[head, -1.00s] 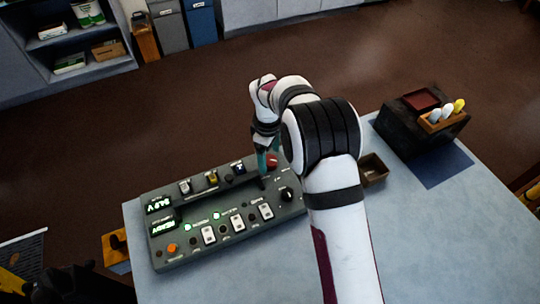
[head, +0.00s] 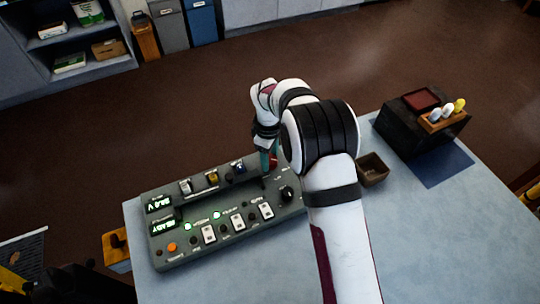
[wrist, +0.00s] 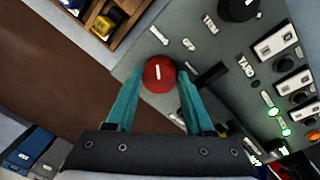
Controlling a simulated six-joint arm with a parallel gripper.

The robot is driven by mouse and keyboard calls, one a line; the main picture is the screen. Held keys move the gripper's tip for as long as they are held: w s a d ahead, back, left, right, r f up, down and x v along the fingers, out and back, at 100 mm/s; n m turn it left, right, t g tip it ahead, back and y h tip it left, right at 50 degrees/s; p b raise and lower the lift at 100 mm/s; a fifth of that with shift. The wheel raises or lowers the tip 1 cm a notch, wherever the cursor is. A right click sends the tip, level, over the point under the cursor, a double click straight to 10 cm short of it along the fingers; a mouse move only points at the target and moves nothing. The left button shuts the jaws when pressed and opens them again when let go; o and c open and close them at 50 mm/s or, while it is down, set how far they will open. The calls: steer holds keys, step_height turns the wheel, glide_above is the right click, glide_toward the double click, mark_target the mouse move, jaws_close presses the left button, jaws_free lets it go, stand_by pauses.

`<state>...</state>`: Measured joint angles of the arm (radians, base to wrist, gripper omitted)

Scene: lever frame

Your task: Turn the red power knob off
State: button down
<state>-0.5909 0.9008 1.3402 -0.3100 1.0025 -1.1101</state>
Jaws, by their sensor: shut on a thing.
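The red power knob (wrist: 159,74) is round with a white pointer line and sits at the end of the grey control panel (wrist: 195,75) in the wrist view. The teal fingers of my gripper (wrist: 158,88) are shut on it, one on each side. The white line on the knob runs nearly straight up in the wrist view. In the head view the knob (head: 273,163) shows as a small red patch beside my gripper (head: 268,160), partly hidden by it. The head view shows the panel's two green displays lit (head: 160,215).
A black knob (head: 287,194), several white rocker switches (head: 238,223) and an orange button (head: 172,247) are on the panel. A small brown tray (head: 372,170) stands right of my arm. A black block with a wooden holder (head: 440,122) is farther right. The front table is clear.

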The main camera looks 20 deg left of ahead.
steer(key=m, duration=0.4)
steer(key=shift+m, duration=0.4)
steer(key=shift+m+h, duration=0.3)
steer(key=shift+m, duration=2.2)
steer(key=shift+c, duration=1.4)
jaws_free()
steer(key=shift+a, duration=0.1)
